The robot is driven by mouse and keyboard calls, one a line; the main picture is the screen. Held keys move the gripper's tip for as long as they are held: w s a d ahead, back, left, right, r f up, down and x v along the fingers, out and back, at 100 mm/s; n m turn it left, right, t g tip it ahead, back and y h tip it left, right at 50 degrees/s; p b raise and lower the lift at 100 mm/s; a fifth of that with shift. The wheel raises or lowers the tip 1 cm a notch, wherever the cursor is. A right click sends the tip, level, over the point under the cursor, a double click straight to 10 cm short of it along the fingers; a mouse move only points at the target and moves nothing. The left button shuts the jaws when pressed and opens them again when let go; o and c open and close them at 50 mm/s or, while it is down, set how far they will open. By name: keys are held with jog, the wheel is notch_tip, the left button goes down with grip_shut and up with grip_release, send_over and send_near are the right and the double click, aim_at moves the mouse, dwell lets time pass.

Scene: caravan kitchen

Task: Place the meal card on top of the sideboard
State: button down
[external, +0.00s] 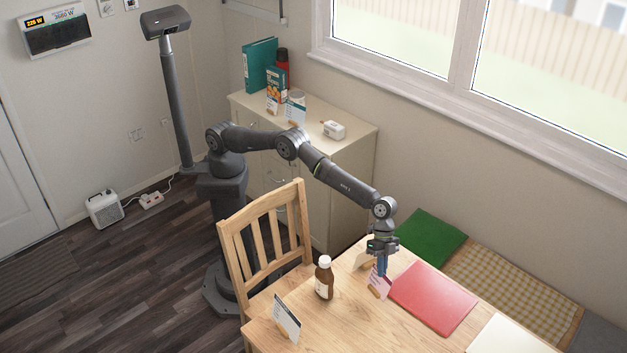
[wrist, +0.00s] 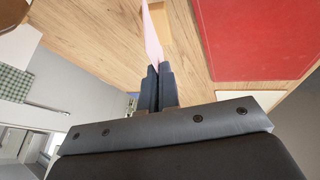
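A pink-and-white card (external: 377,284) stands upright at the table's far side, with a small wooden holder at its foot. Its print is too small to read, so I cannot confirm it is the meal card. My gripper (external: 382,268) points down over it, with its fingers close together on the card's upper edge. In the wrist view the pink card (wrist: 152,36) comes out from between the fingertips (wrist: 157,70). The sideboard (external: 354,146) is cream and stands behind my arm against the window wall.
On the sideboard are a teal binder (external: 259,63), a red bottle, a box, another card (external: 296,111) and a white device (external: 333,130). The table holds a brown bottle (external: 324,279), a red mat (external: 434,297) and a white card (external: 286,322). A chair (external: 262,245) stands between.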

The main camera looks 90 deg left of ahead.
jog(key=s+d+f, duration=0.3)
jog(key=s+d, duration=0.9)
jog(key=shift+s+d, duration=0.35)
jog(key=shift+s, duration=0.05)
jog(key=shift+f, duration=0.15)
jog(key=shift+f, duration=0.35)
jog(key=c, duration=1.7)
grip_release()
